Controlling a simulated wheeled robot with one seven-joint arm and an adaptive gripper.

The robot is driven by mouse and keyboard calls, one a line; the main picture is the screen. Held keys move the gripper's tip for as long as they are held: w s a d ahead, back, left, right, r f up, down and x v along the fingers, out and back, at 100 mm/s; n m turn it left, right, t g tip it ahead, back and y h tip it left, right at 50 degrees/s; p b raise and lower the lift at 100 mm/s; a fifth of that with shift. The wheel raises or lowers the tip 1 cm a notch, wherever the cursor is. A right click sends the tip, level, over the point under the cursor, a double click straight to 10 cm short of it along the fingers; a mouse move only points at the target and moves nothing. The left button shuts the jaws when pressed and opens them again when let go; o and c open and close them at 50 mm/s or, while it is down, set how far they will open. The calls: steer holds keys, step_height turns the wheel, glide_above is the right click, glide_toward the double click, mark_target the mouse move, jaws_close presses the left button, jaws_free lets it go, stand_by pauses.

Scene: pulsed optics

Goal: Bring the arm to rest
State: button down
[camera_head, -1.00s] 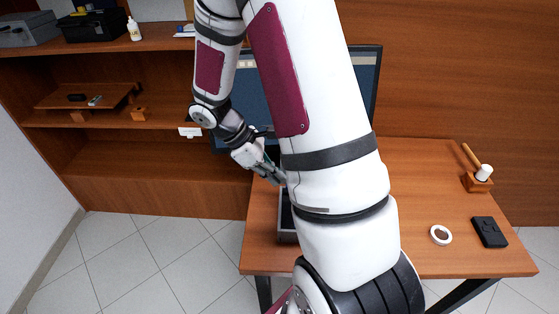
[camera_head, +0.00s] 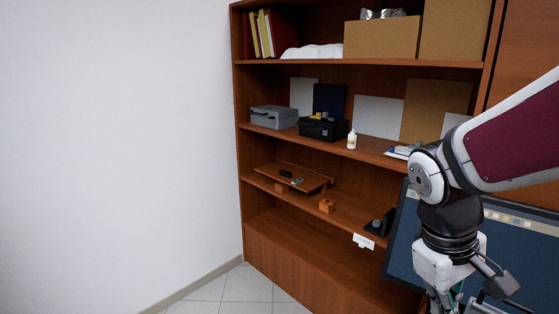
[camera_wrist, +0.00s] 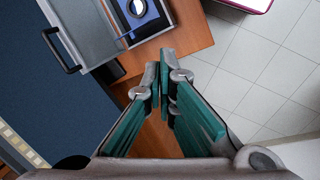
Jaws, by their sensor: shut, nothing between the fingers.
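My arm comes in from the right in the head view, bent at a grey joint, with my gripper (camera_head: 462,302) at the lower right, partly cut off by the bottom edge. In the wrist view my gripper (camera_wrist: 167,80) shows its green-padded fingers with their tips together and nothing between them. It hangs above the wooden desk (camera_wrist: 187,42), close to the desk's edge. In the head view it is in front of the monitor (camera_head: 520,240).
The monitor (camera_wrist: 50,110) is at left. A wooden shelf unit (camera_head: 300,245) holds boxes and small devices.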

steer(key=s+a+r+m+t+y+p, duration=0.1)
steer(key=s+a+r+m+t+y, duration=0.1)
steer(key=s+a+r, duration=0.5)
steer(key=a+t+y, duration=0.1)
steer(key=t, duration=0.1)
steer(key=shift+s+r+m+t, duration=0.15)
steer(key=shift+s+m+t, duration=0.15)
steer(key=shift+s+m, duration=0.1)
steer(key=c, duration=2.3)
jaws_free()
